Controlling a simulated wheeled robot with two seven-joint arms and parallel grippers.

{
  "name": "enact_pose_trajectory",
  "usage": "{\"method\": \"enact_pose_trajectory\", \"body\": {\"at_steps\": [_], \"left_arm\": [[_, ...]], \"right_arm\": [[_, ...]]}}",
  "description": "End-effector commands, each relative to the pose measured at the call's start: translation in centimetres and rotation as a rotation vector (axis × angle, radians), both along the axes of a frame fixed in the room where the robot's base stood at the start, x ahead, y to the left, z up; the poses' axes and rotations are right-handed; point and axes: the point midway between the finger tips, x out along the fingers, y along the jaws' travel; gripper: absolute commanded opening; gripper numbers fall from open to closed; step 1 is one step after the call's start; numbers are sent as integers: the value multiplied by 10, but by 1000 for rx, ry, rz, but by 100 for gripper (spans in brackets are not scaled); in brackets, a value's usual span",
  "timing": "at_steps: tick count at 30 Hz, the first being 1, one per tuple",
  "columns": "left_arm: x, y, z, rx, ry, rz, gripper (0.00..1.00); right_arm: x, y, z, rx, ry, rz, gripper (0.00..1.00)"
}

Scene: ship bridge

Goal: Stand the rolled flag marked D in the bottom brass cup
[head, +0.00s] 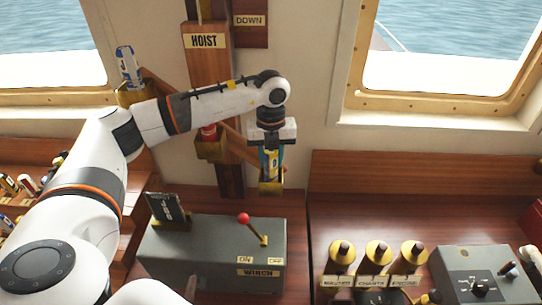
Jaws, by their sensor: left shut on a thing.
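My left gripper (271,148) points down and is shut on a rolled flag (271,163) with blue and yellow colours. The flag is upright, and its lower end is at the mouth of the bottom brass cup (271,187). The cup front hides that end, so I cannot tell how deep it sits. I cannot read a letter on the flag. The cup is the lowest on a slanting wooden arm on the hoist post (206,60). My right gripper is not in view.
A higher cup (135,97) holds a blue and white flag; the middle cup (210,149) holds a red one.

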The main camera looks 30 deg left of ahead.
Motion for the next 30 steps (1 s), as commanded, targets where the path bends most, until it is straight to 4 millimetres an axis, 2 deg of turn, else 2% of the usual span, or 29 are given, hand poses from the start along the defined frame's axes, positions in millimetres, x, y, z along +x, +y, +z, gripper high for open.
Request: {"method": "enact_pose_trajectory", "body": {"at_steps": [2,3,6,7,15,19,23,30], "left_arm": [[0,0,0,0,0,0,10],[0,0,0,0,0,0,40],[0,0,0,0,0,0,56],[0,0,0,0,0,0,59],[0,0,0,0,0,0,59],[1,0,9,0,-2,0,59],[1,0,31,-1,-6,-1,59],[1,0,83,-1,-5,0,59]], "right_arm": [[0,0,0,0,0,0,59],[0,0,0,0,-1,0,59],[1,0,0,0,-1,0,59],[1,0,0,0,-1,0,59],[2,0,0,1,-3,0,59],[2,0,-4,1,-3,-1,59],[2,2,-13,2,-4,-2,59],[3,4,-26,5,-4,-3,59]]}}
